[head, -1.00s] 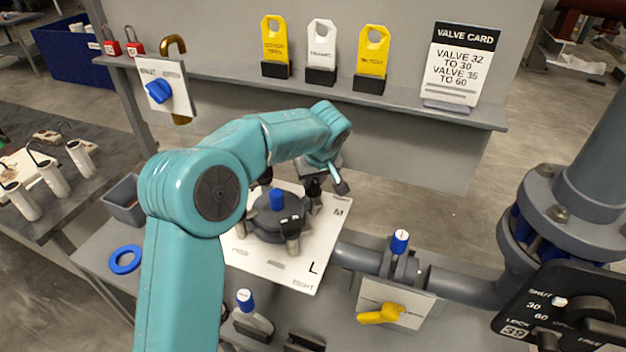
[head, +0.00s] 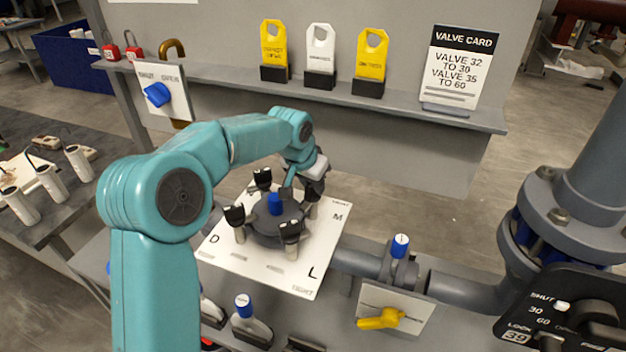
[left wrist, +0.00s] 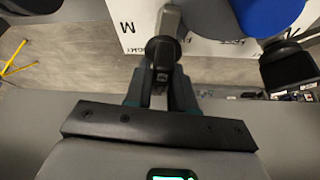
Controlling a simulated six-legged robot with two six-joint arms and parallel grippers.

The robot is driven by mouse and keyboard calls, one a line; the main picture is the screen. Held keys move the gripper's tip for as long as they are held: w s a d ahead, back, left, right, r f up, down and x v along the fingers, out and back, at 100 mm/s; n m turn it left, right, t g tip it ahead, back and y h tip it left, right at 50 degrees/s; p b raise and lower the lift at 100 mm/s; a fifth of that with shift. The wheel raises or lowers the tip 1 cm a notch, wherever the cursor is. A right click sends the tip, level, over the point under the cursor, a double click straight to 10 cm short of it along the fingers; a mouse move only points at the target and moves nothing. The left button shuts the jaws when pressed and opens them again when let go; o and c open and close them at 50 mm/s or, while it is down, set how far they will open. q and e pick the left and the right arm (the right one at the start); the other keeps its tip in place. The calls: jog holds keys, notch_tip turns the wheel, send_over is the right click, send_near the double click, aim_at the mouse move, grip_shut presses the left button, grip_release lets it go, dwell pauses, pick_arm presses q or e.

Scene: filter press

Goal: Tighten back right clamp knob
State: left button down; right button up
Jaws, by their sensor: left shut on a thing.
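The filter press (head: 262,222) is a round dark grey body with a blue cap (head: 276,204) on a white lettered plate (head: 322,265). Black-topped clamp knobs stand around it: back left (head: 262,176), front left (head: 235,214) and front right (head: 290,229). My left gripper (head: 313,183) is at the back right clamp, coming from above and behind. It is shut on the back right clamp knob, whose round black end (left wrist: 163,54) shows between the fingers in the left wrist view. In the head view the gripper mostly hides this knob. My right gripper is not in view.
A grey shelf (head: 400,106) with yellow and white tags and a valve card (head: 458,65) runs behind. Blue-topped fittings (head: 244,302) stand in front. My left arm covers the left side.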

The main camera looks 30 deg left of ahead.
pick_arm(q)
jog(key=m+h+p, duration=0.1)
jog(key=m, duration=0.2)
jog(key=shift+s+f, duration=0.1)
jog(key=shift+m+g+h, duration=0.4)
jog(key=shift+m+h, duration=0.3)
jog(key=shift+m, duration=1)
jog(key=c, duration=1)
grip_release()
jog(key=shift+c, duration=0.2)
jog(key=shift+s, duration=0.15)
jog(key=shift+w+a, duration=0.1)
jog(key=shift+w, duration=0.1)
jog(key=v, duration=1.6)
